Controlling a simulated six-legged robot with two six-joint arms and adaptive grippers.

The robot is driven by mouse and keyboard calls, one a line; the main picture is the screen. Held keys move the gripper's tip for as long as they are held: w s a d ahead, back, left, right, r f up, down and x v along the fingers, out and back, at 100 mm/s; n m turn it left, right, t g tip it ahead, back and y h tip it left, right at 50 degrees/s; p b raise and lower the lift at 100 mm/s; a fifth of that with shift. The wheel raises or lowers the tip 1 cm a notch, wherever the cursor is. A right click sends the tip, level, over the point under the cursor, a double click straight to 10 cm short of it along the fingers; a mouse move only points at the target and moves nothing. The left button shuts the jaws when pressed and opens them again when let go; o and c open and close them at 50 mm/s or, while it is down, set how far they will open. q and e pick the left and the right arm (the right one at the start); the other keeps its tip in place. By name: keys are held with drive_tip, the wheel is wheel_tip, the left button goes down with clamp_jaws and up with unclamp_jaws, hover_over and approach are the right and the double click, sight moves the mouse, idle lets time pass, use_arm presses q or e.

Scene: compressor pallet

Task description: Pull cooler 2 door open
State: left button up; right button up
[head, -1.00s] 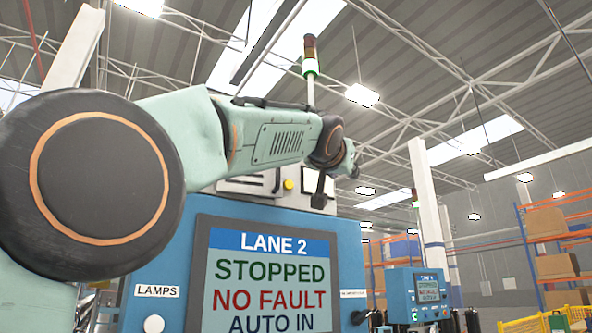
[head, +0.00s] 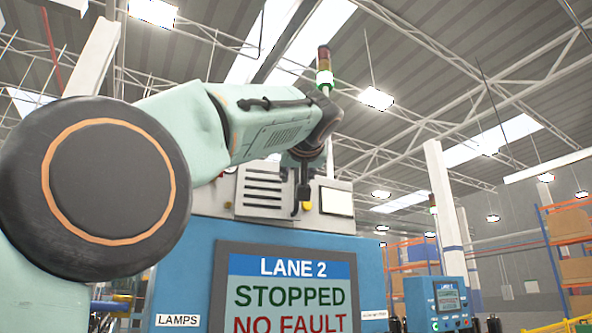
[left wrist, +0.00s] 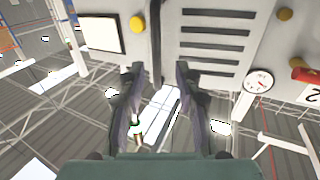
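The cooler 2 door appears to be the grey slotted panel (head: 262,192) above the blue cabinet; the left wrist view shows its slots close up (left wrist: 215,42). A dark upright bar (left wrist: 156,30), perhaps its handle or a gap, runs beside the slots. My left gripper (head: 303,193) is in front of the panel's right side, seen edge-on. In the left wrist view its two fingers (left wrist: 159,70) are spread, with the bar lined up between them. Contact cannot be told. My right gripper is not in view.
The blue cabinet carries a LANE 2 screen (head: 290,297) reading STOPPED. A yellow knob (left wrist: 137,24), a white plate (left wrist: 101,34) and a round gauge (left wrist: 259,81) are near the bar and slots. A signal tower (head: 324,70) rises behind. Shelving (head: 570,245) stands far right.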

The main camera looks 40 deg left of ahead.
sight(297, 180)
use_arm(q)
drive_tip(key=p+x, duration=0.2)
drive_tip(key=x, duration=0.1)
drive_tip(key=shift+w+d, duration=0.1)
drive_tip(key=shift+d, duration=0.05)
drive_tip(key=shift+p, duration=0.5)
drive_tip(key=shift+w+a+f, duration=0.1)
drive_tip(key=shift+a, duration=0.15)
drive_tip(key=shift+w+d, duration=0.1)
drive_tip(key=shift+w, duration=0.25)
drive_tip(key=c, duration=0.5)
drive_tip(key=shift+s, duration=0.3)
clamp_jaws()
drive_tip(key=shift+w, duration=0.1)
